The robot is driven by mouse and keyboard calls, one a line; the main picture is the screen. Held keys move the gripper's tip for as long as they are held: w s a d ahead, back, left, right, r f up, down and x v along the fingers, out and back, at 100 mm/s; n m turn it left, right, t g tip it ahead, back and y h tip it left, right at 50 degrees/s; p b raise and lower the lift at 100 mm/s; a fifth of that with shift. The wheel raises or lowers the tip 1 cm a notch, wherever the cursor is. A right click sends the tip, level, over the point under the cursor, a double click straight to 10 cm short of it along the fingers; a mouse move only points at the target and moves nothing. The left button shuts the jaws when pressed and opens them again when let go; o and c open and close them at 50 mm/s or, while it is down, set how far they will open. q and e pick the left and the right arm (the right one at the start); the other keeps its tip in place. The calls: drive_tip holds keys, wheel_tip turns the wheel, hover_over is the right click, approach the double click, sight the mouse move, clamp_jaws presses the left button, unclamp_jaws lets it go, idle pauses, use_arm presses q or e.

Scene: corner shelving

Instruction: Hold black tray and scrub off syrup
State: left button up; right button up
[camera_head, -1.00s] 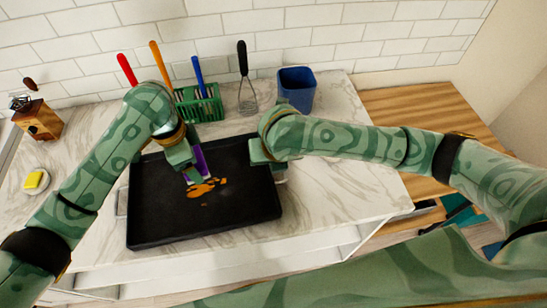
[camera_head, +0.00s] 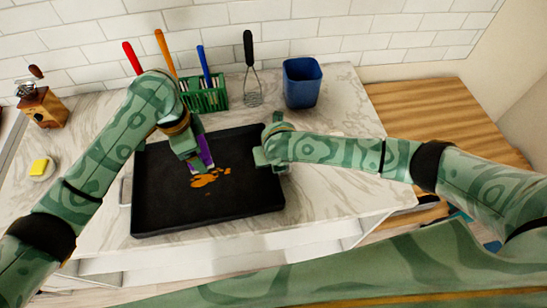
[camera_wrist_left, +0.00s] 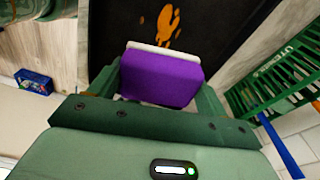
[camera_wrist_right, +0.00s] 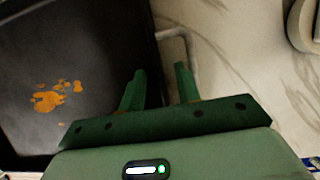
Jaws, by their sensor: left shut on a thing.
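The black tray (camera_head: 170,215) lies on the marble counter. Orange-brown syrup (camera_head: 207,178) lies in patches near its middle, and it also shows in the right wrist view (camera_wrist_right: 50,100). My left gripper (camera_head: 197,160) is shut on a purple scrubber (camera_wrist_left: 160,78) with a pale edge. It holds the scrubber over the tray, just behind the syrup; contact with the tray is unclear. My right gripper (camera_wrist_right: 160,85) is at the tray's right side. Its fingers are apart, with the tray's metal handle (camera_wrist_right: 192,50) just ahead of them. The right fingertips are hidden in the head view.
Behind the tray stand a green utensil holder (camera_head: 206,97), a whisk (camera_head: 251,85) and a blue cup (camera_head: 301,85). A wooden grinder (camera_head: 45,106) and a yellow sponge on a dish (camera_head: 39,167) are at left. Marble right of the tray is clear.

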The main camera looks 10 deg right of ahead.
clamp_jaws()
idle(1.6)
drive_tip(key=shift+c, duration=0.8)
unclamp_jaws()
clamp_jaws()
